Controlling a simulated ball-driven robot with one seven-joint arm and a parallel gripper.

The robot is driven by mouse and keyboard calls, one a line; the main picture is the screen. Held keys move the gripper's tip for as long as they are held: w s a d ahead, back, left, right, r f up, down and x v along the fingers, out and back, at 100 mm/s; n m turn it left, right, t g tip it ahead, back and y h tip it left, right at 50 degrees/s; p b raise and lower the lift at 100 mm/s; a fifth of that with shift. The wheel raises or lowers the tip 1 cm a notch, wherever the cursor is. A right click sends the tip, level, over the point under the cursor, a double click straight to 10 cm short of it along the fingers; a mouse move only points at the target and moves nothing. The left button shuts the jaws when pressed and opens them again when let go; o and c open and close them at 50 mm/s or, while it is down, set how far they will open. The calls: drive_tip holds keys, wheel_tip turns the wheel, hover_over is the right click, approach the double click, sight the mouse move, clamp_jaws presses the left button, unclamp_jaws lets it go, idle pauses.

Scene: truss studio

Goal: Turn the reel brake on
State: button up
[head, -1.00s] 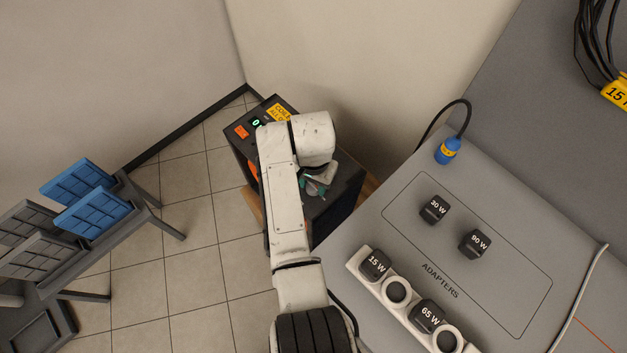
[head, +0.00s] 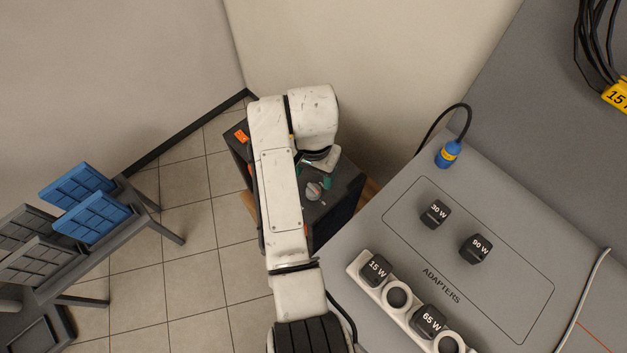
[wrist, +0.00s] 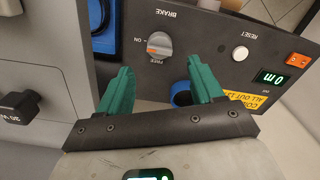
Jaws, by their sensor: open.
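The reel brake knob (wrist: 159,44) is a round grey dial with an orange mark on the dark reel box (wrist: 190,60). In the wrist view the lettering is upside down: BRAKE above the knob, ON at its left, FREE below. The orange mark is at the knob's lower left; I cannot tell exactly which word it points to. My gripper (wrist: 161,82) is open, its teal fingers apart and empty, with the knob beyond the gap between them. In the head view my gripper (head: 317,176) is partly hidden by my arm above the box.
The box also carries a white RESET button (wrist: 240,53), a lit display (wrist: 270,77) and an orange switch (wrist: 298,60). A blue ring (wrist: 181,95) is behind the right finger. The grey adapter table (head: 400,228) stands right of the box, and a rack (head: 122,205) with blue panels at left.

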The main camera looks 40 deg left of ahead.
sight(313, 188)
drive_tip(key=shift+r, duration=1.8)
